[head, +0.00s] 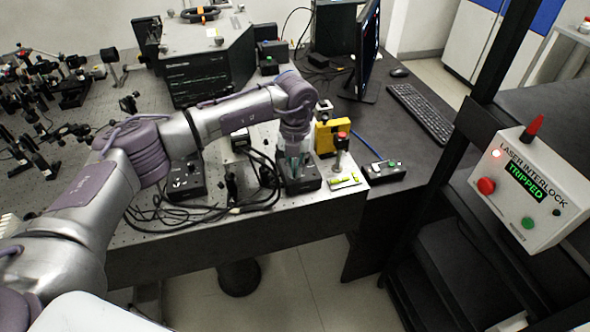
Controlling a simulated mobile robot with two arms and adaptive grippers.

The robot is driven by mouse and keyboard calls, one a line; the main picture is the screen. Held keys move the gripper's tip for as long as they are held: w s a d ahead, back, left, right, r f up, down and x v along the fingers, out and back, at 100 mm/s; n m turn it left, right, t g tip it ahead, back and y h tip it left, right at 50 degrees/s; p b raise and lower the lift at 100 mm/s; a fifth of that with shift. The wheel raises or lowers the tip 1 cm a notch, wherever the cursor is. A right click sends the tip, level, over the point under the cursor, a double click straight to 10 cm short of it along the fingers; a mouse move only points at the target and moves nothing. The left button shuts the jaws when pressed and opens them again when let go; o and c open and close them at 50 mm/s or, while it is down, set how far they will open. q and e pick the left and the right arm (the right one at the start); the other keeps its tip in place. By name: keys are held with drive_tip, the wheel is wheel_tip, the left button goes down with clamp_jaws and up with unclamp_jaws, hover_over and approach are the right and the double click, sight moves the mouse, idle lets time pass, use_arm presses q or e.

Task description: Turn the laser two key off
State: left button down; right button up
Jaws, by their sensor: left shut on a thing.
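My left gripper (297,168) points down onto a small black control box (306,185) near the front right corner of the optical table. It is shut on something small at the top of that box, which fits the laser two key. The fingers hide the key, so I cannot tell which way it is turned. A similar black control box (184,181) with knobs sits to the left, partly beside my forearm. No label is readable on either box. My right gripper is not in view.
Black cables (235,205) loop between the boxes. The laser interlock box (535,195) reads TRIPPED, with a red light lit. A monitor (368,50) and keyboard (420,112) are behind.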

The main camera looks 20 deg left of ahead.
use_arm(q)
drive_tip(key=n+b, duration=0.1)
drive_tip(key=n, duration=0.3)
drive_tip(key=shift+n, duration=0.3)
idle(0.3)
drive_tip(key=c, duration=1.3)
unclamp_jaws()
wheel_tip(320, 180, up, 12)
